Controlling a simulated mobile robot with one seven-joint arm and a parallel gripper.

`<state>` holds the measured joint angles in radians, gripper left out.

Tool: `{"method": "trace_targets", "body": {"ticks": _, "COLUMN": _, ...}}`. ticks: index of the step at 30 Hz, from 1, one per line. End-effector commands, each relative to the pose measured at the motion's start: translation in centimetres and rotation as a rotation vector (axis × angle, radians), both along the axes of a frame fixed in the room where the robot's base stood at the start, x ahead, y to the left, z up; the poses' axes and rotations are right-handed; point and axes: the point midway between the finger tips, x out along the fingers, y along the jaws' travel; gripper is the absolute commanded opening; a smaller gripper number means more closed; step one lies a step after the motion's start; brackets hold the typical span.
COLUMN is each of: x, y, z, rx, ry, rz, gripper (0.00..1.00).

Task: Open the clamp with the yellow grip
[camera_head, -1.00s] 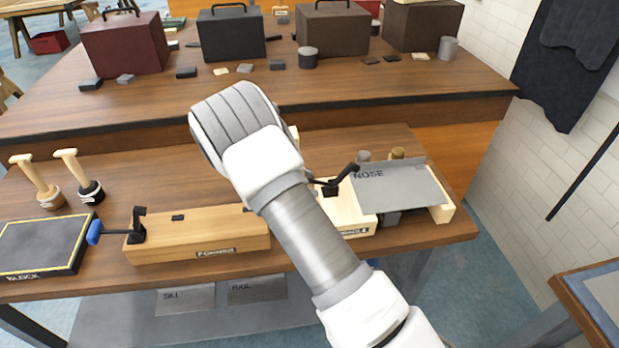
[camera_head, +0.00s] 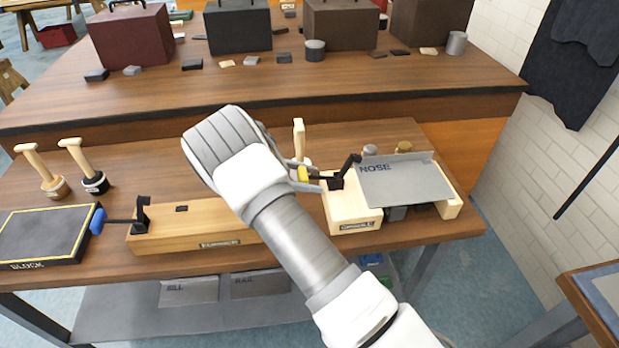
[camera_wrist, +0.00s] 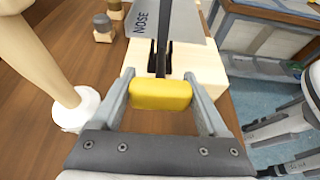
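The clamp with the yellow grip (camera_head: 303,174) stands on the left part of a pale wooden block (camera_head: 352,215). Its dark lever (camera_head: 318,178) lies nearly level, pointing left to the grip, and its black bracket (camera_head: 336,183) is upright. In the wrist view the yellow grip (camera_wrist: 160,94) lies crosswise between the two fingers of my gripper (camera_wrist: 160,92). The fingers are spread, one on each side, with very little gap; firm contact cannot be made out. In the head view my wrist hides part of my gripper (camera_head: 306,175). A grey plate marked NOSE (camera_head: 405,182) lies beside the clamp.
A second clamp with a blue grip (camera_head: 97,221) stands on a longer wooden block (camera_head: 190,229) at left. A pale handled tool (camera_head: 299,140) stands upright close behind my gripper, large in the wrist view (camera_wrist: 45,60). Two more handled tools (camera_head: 75,165) stand at far left.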

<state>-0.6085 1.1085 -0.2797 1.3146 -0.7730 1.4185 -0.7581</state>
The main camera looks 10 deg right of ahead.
Motion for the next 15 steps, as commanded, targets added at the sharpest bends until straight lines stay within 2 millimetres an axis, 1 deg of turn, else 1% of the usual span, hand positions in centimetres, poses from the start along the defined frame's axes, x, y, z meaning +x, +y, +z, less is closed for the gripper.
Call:
{"method": "trace_targets", "body": {"ticks": 1, "x": 0.0, "y": 0.0, "z": 0.0, "rx": 0.001, "ry": 0.000, "rz": 0.001, "gripper": 0.87}}
{"method": "trace_targets", "body": {"ticks": 3, "x": 0.0, "y": 0.0, "z": 0.0, "rx": 0.001, "ry": 0.000, "rz": 0.000, "gripper": 1.00}}
{"method": "trace_targets", "body": {"ticks": 11, "x": 0.0, "y": 0.1, "z": 0.0, "rx": 0.001, "ry": -0.001, "rz": -0.001, "gripper": 1.00}}
{"method": "trace_targets", "body": {"ticks": 15, "x": 0.1, "y": 1.1, "z": 0.4, "rx": 0.002, "ry": -0.003, "rz": 0.001, "gripper": 1.00}}
